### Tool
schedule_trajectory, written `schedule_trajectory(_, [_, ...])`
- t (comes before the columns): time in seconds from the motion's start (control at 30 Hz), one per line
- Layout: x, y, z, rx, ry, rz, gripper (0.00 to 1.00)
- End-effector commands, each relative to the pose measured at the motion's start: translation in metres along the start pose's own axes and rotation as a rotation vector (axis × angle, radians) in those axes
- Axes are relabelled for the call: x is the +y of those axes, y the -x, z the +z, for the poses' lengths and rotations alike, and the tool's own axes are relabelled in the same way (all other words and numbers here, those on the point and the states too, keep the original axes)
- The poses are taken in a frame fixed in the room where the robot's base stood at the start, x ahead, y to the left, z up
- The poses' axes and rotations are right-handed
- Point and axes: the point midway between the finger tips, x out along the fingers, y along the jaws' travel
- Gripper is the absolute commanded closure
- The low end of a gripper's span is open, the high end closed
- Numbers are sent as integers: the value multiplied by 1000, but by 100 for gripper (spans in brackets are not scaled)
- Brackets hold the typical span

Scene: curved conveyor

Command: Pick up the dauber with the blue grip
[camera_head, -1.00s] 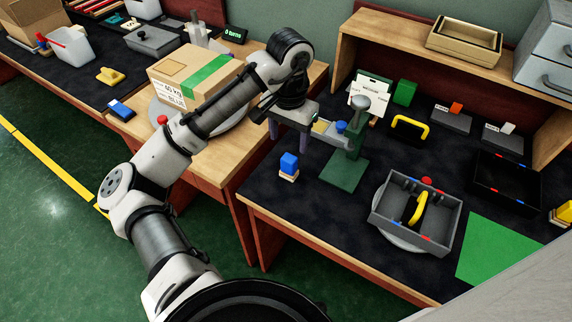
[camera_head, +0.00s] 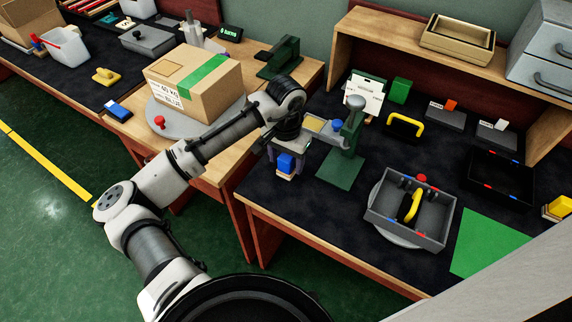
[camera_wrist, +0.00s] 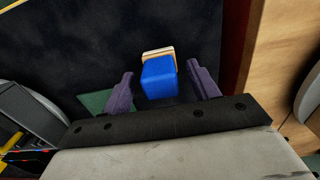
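The dauber with the blue grip (camera_head: 286,162) stands upright on the dark mat near the front left edge of the right-hand table. Its blue block sits on a pale, wood-coloured base. In the wrist view the blue grip (camera_wrist: 159,82) lies between my two purple fingers, with clear gaps on both sides. My gripper (camera_head: 285,155) is open and over the dauber, one finger to each side. It also shows in the wrist view (camera_wrist: 162,84). I cannot tell exactly how far down the fingers reach.
A green press stand (camera_head: 341,168) is close to the right of my gripper. A grey divided tray (camera_head: 443,225) with a yellow-handled tool sits on a turntable further right. A cardboard box (camera_head: 200,97) stands on the left table. The mat in front of the stand is clear.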

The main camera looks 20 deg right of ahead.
Motion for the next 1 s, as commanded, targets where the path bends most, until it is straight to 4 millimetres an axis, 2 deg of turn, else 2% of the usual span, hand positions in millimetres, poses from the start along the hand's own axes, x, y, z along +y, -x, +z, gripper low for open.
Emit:
schedule_trajectory(0.07, [0, 0, 0, 0, 0, 0, 49])
schedule_trajectory(0.37, [0, 0, 0, 0, 0, 0, 88])
schedule_trajectory(0.63, [0, 2, 0, 1, 0, 0, 89])
schedule_trajectory(0.77, [0, 8, 0, 1, 0, 0, 89])
schedule_trajectory(0.87, [0, 20, -1, 3, -1, 0, 89])
schedule_trajectory(1.0, [0, 52, -1, 5, -2, -2, 89])
